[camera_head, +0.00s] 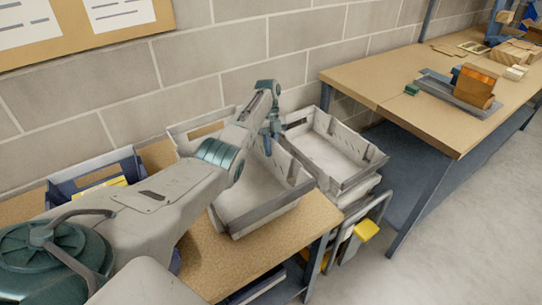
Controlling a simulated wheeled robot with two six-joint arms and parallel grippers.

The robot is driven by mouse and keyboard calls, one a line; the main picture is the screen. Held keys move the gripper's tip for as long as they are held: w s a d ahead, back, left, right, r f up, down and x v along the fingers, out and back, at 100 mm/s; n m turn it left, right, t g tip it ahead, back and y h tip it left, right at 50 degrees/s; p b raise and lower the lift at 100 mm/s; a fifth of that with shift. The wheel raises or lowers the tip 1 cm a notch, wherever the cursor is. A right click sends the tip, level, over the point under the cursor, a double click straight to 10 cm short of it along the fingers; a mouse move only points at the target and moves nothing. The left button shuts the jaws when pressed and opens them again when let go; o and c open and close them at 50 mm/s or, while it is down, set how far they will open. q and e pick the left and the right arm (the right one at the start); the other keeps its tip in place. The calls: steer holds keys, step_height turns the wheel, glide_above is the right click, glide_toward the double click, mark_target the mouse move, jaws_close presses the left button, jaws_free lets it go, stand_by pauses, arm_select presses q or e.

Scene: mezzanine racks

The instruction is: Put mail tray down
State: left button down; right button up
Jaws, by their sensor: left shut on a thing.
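A grey mail tray (238,212), open at the top and empty where I can see in, is over the wooden bench at the centre. My left arm reaches across it and hides part of its left side and inside. My left gripper (269,139) is at the tray's far right part, pointing down, and is shut on it, apparently at the rim. The fingertips are small and partly hidden. I cannot tell whether the tray's base touches the bench. My right gripper is not in view.
A second grey tray (351,184) tops a stack right beside the bench (222,262). A blue bin (130,164) with yellow contents stands behind my arm. A longer wooden table (440,120) at right holds a brown box (474,86). The bench's front part is bare.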

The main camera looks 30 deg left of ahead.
arm_select(q)
steer(key=shift+w+a+f, duration=0.1)
steer(key=shift+w+f, duration=0.05)
steer(key=shift+f, duration=0.5)
steer(key=shift+r, duration=0.1)
steer(key=c, duration=1.4)
jaws_free()
